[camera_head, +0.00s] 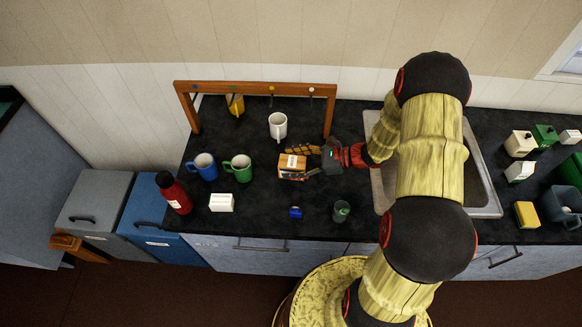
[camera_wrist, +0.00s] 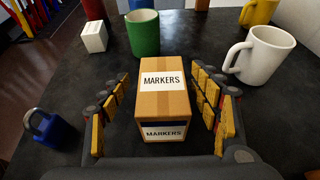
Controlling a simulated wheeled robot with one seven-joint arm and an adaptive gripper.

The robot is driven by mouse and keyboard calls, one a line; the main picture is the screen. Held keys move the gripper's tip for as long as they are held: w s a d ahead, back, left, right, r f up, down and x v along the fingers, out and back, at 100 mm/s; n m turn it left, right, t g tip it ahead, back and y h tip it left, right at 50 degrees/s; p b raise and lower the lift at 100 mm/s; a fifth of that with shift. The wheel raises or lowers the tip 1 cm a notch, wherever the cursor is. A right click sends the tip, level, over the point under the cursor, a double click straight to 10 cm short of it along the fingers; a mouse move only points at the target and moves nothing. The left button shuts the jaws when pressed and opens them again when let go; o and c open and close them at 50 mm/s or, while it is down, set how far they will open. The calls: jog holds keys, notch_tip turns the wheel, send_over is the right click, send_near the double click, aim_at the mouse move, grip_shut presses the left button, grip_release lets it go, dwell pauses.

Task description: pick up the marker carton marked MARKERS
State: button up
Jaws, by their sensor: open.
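The marker carton (camera_wrist: 163,100) is a brown cardboard box with white labels reading MARKERS on its top and near side. It stands upright on the dark countertop, and it also shows in the head view (camera_head: 292,166). A gap shows between each finger and the carton in the wrist view. In the head view my gripper (camera_head: 309,161) reaches in from the right at the carton.
Behind the carton stand a green mug (camera_wrist: 143,33) and a white mug (camera_wrist: 258,55). A blue padlock (camera_wrist: 49,129) lies to the left. A wooden frame (camera_head: 254,88) with hanging hooks spans the back. A sink (camera_head: 483,190) is to the right.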

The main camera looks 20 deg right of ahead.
aim_at(280, 163)
jog(key=x, duration=0.4)
jog(key=shift+w+a+r, duration=0.15)
jog(key=shift+w, duration=0.1)
jog(key=shift+c, duration=0.6)
jog(key=c, duration=1.1)
jog(key=shift+c, duration=0.7)
